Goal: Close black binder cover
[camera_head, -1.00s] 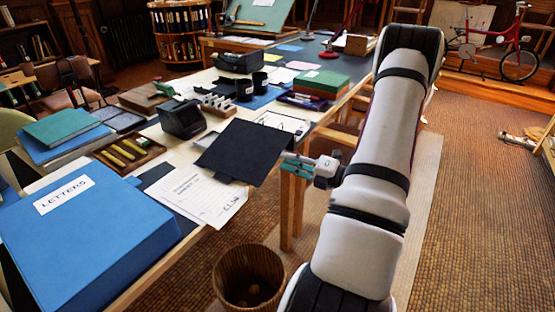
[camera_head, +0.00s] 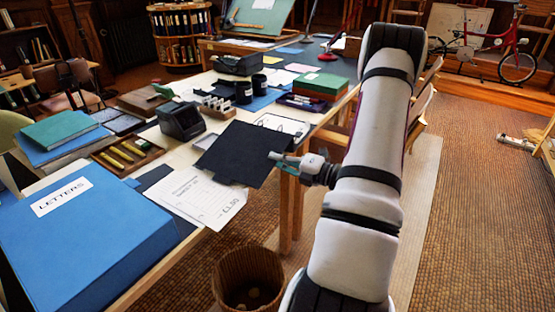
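The black binder cover (camera_head: 232,153) lies open over the front edge of the long table, its lower right corner reaching past the edge. White paper with what look like binder rings (camera_head: 284,125) shows just behind and right of it. My gripper (camera_head: 277,156) is at the cover's right edge, its pale teal fingers overlapping the edge in the picture. I cannot tell whether they touch the cover or how far apart they are. The cover's underside is hidden.
A black tape dispenser (camera_head: 181,121) and green and red boxes (camera_head: 321,85) stand behind. A wicker basket (camera_head: 247,280) stands on the floor below.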

